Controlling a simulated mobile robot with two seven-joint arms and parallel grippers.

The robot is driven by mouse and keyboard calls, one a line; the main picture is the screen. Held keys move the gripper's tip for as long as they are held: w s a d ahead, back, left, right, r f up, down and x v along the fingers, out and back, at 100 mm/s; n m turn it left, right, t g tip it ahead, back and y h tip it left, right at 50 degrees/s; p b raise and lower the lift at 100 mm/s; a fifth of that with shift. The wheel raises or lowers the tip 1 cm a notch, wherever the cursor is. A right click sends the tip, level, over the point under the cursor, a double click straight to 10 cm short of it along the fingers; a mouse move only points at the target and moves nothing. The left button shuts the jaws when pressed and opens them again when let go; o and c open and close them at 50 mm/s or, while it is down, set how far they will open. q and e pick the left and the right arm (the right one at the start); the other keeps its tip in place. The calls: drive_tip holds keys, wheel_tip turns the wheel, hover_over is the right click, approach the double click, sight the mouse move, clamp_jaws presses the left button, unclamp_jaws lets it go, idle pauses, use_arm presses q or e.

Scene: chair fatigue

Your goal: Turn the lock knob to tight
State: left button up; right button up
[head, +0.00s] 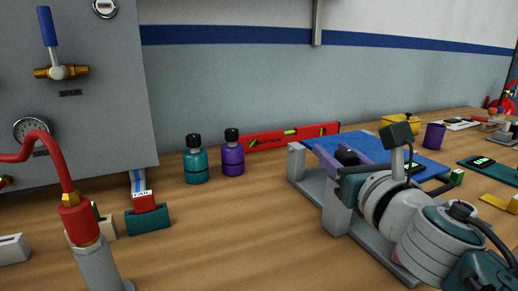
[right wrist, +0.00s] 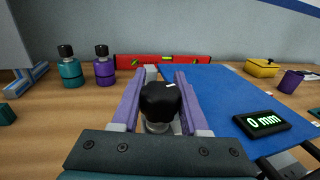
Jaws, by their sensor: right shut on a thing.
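The lock knob is a black rounded knob (right wrist: 160,103) on a pale metal stem. In the head view this gripper (head: 338,158) is over a grey metal fixture (head: 309,184) with upright posts. My arm hides part of the fixture. No marking for tight is readable. My left gripper is not in view.
A teal bottle (head: 196,165), a purple bottle (head: 232,158) and a red level (head: 290,136) stand behind the fixture. A blue mat (right wrist: 225,100) bears a display reading 0 mm (right wrist: 262,123). A red hose fitting (head: 78,215) rises at left. Bare wood lies between.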

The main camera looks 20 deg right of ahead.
sight(356, 159)
clamp_jaws()
